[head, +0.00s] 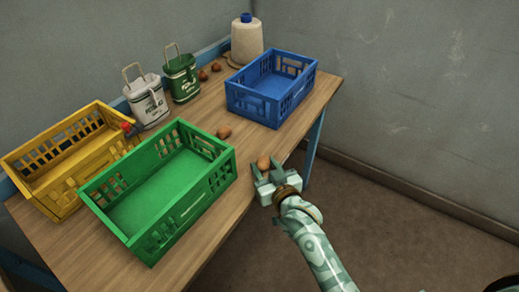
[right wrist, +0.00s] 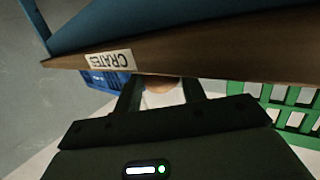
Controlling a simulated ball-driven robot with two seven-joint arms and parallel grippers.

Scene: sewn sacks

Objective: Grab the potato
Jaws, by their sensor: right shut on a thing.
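A brown potato (head: 263,161) sits between the fingers of my right gripper (head: 266,167) at the table's front edge in the head view. The gripper is shut on it. In the right wrist view the potato (right wrist: 161,85) shows between the two dark fingers, partly hidden by the table edge. Another potato (head: 224,132) lies on the table by the green crate's back right corner. Two more potatoes, one nearer (head: 203,75) and one farther (head: 216,66), lie near the back wall. My left gripper is not in view.
A green crate (head: 222,174) and a yellow crate (head: 47,193) stand on the left. A blue crate (head: 254,105) stands at the right. White (head: 147,100) and green (head: 181,80) canisters and a jug (head: 247,42) line the back. Bare wooden tabletop (head: 200,110) separates the crates.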

